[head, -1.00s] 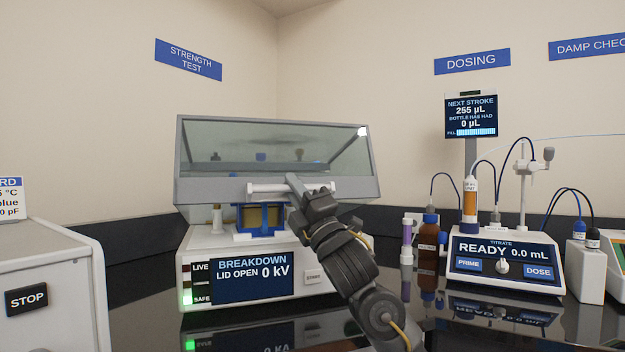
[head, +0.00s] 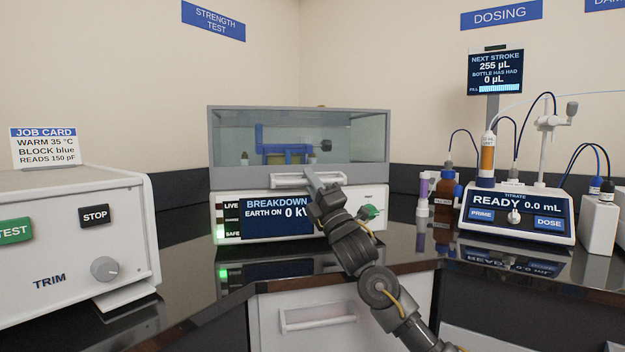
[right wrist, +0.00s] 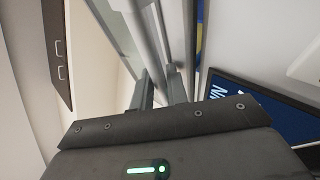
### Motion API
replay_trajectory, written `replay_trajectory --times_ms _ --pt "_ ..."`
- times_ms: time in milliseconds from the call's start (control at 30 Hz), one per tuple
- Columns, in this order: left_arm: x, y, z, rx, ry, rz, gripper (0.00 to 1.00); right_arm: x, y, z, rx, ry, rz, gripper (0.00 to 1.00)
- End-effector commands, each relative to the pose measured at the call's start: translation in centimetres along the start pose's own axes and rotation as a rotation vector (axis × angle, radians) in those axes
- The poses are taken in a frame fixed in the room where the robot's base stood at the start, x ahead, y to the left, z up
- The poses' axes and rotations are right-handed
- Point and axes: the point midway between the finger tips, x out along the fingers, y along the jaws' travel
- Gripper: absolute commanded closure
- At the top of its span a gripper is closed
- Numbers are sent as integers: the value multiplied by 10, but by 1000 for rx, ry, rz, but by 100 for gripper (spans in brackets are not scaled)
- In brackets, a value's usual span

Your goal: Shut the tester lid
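The tester (head: 330,205) stands on the dark bench, its screen (head: 275,215) reading "BREAKDOWN EARTH ON 0 kV". Its clear lid with a grey frame (head: 225,178) sits down over the blue cell holder (head: 285,150), flush with the white base as far as I can see. My right gripper (head: 314,180) is at the white lid handle (head: 290,180) on the lid's front. In the right wrist view its two fingers (right wrist: 161,90) are close together on either side of the handle bar (right wrist: 148,35). My left gripper is not in view.
A white unit with STOP and TEST buttons (head: 125,235) stands at the left, with a job card (head: 44,148) behind. The titrate doser (head: 515,215) and brown bottle (head: 446,195) stand at the right. A drawer (head: 320,315) is below.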

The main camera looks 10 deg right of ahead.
Motion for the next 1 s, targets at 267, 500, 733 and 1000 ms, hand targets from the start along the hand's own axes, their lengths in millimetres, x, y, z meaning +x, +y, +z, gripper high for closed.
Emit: replay_trajectory --times_ms 267,500,733,1000 --pt "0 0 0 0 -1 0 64 0 1 1 -1 -2 1 81" --pt "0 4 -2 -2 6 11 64 -23 0 2 -1 -1 0 81" --pt "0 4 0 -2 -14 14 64 -60 0 1 -1 -1 0 81" --pt "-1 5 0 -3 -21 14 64 -75 1 0 0 -1 1 81"
